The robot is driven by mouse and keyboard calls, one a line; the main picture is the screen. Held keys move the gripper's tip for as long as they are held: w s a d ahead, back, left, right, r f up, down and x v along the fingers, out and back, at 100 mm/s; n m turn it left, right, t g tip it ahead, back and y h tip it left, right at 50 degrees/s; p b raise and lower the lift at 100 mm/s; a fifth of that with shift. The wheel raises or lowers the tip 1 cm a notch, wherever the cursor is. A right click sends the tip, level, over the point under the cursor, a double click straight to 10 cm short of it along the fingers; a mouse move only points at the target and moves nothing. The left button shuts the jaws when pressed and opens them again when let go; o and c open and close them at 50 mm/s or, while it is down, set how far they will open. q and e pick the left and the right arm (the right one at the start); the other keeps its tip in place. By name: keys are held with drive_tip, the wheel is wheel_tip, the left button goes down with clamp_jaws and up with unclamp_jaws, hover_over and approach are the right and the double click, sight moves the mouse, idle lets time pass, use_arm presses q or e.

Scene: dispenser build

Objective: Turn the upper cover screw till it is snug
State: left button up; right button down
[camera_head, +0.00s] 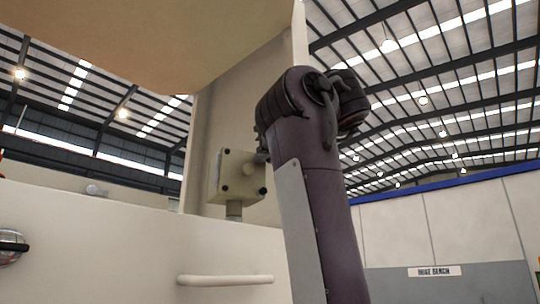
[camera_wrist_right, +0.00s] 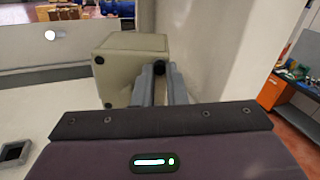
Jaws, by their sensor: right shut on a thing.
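A beige box (camera_head: 236,178) with a cover and dark corner screws stands on a short post against the pale column. It also shows in the wrist view (camera_wrist_right: 128,60). My right gripper (camera_head: 262,156) reaches the box's upper right corner from the right. In the wrist view its two grey fingers (camera_wrist_right: 160,80) are shut on a dark cover screw (camera_wrist_right: 159,68) at the box's edge. Other dark screws show on the cover, one (camera_head: 262,190) below the gripper. How far the held screw is seated cannot be told. My left gripper is not in view.
A pale wall with a white handle bar (camera_head: 225,280) lies below the box. A beige overhang (camera_head: 150,35) spans above. The column (camera_wrist_right: 205,50) rises close beside the fingers. A workbench (camera_wrist_right: 296,88) with small items stands farther off to the right.

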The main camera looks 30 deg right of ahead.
drive_tip(key=shift+a+m+p, duration=0.1)
drive_tip(key=shift+m+p, duration=0.25)
drive_tip(key=shift+m, duration=1.65)
drive_tip(key=c, duration=1.5)
unclamp_jaws()
drive_tip(key=shift+w, duration=0.1)
drive_tip(key=shift+o, duration=0.2)
drive_tip(key=s+b, duration=0.5)
drive_tip(key=s, duration=0.2)
drive_tip(key=shift+s+b, duration=0.3)
drive_tip(key=shift+s, duration=0.1)
